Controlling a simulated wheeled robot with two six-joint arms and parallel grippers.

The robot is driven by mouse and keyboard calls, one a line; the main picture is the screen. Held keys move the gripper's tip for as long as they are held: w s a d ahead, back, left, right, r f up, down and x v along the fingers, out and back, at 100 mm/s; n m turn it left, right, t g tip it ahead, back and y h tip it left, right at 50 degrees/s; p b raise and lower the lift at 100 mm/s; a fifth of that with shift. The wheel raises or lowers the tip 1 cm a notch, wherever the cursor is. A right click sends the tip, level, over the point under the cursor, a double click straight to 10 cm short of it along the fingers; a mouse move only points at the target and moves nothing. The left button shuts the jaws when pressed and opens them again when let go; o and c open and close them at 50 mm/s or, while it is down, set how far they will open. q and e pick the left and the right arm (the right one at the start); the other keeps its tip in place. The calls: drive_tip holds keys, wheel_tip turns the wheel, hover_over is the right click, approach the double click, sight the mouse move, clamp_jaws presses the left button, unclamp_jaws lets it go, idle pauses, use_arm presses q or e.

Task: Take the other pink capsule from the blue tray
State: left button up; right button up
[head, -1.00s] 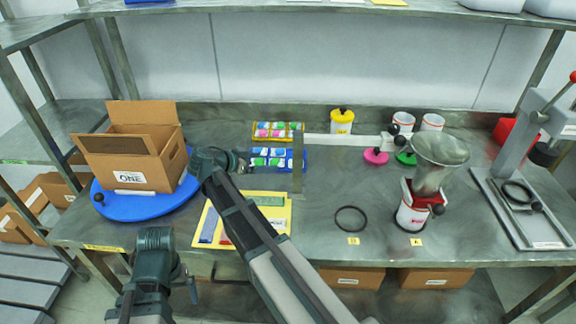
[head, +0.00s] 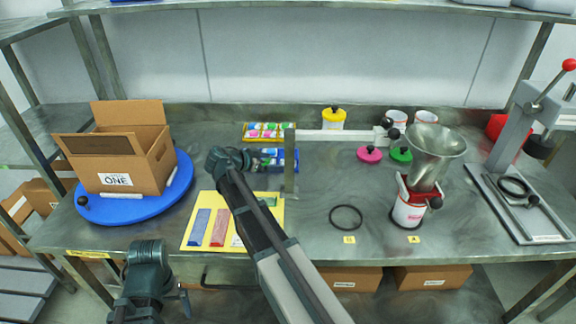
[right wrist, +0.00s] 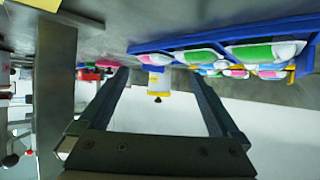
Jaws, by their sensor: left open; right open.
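The blue tray (head: 296,160) lies on the bench near the middle, partly hidden by my right arm. It holds small capsules with green, blue and pink colours. In the right wrist view the blue tray (right wrist: 150,46) is at the upper right, with green-and-white capsules in front and pink patches (right wrist: 237,73) behind. Which capsule each pink patch belongs to is hard to tell. My right gripper (right wrist: 157,78) is open and empty, just beside the tray's left end. My left gripper (head: 150,268) is at the lower left, away from the tray; its fingers are hard to make out.
A yellow tray (head: 246,138) of capsules lies behind the blue one. A metal post (head: 290,175) with a white bar stands close at its right. A cardboard box (head: 120,165) on a blue turntable (head: 150,208) is left. A grinder with funnel (head: 437,142) stands right.

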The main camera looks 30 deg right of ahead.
sight(283, 163)
drive_tip(key=x, duration=0.1)
drive_tip(key=b+x, duration=0.2)
drive_tip(key=x, duration=0.1)
drive_tip(key=shift+s+f, duration=0.2)
drive_tip(key=shift+s, duration=0.25)
drive_tip(key=shift+w+d+f+b, duration=0.1)
drive_tip(key=shift+d+f+b, duration=0.05)
drive_tip(key=shift+d+b, duration=0.25)
drive_tip(key=shift+c, duration=0.4)
drive_tip(key=c, duration=1.3)
drive_tip(key=shift+c, duration=0.2)
wheel_tip(283, 163, up, 10)
drive_tip(key=p, duration=1)
